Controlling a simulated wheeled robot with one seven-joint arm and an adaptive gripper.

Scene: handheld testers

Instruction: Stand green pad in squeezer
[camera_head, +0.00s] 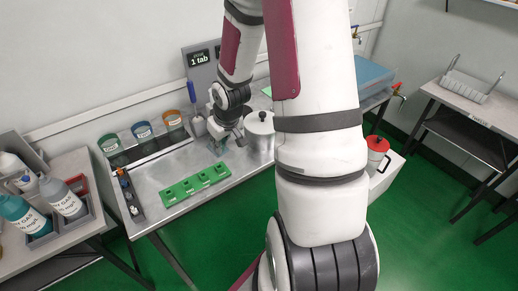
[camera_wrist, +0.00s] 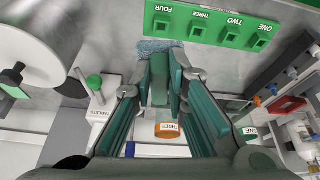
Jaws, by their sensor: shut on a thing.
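My gripper (camera_head: 217,147) is low over the metal worktop, between the green block and the steel pot. In the wrist view my gripper (camera_wrist: 160,66) is shut on a narrow green slab (camera_wrist: 159,82), which looks like the green pad, upright between the teal fingers. A rough blue-grey patch (camera_wrist: 155,46) shows just past the fingertips; whether it touches the slab I cannot tell. I cannot make out the squeezer with certainty in either view.
A green block (camera_head: 195,186) with numbered square recesses lies close by. A lidded steel pot (camera_head: 259,128) stands right of my gripper. Labelled cups, including an orange-rimmed one (camera_head: 172,120), line the back left. A wire rack (camera_head: 468,86) stands on a separate table at right.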

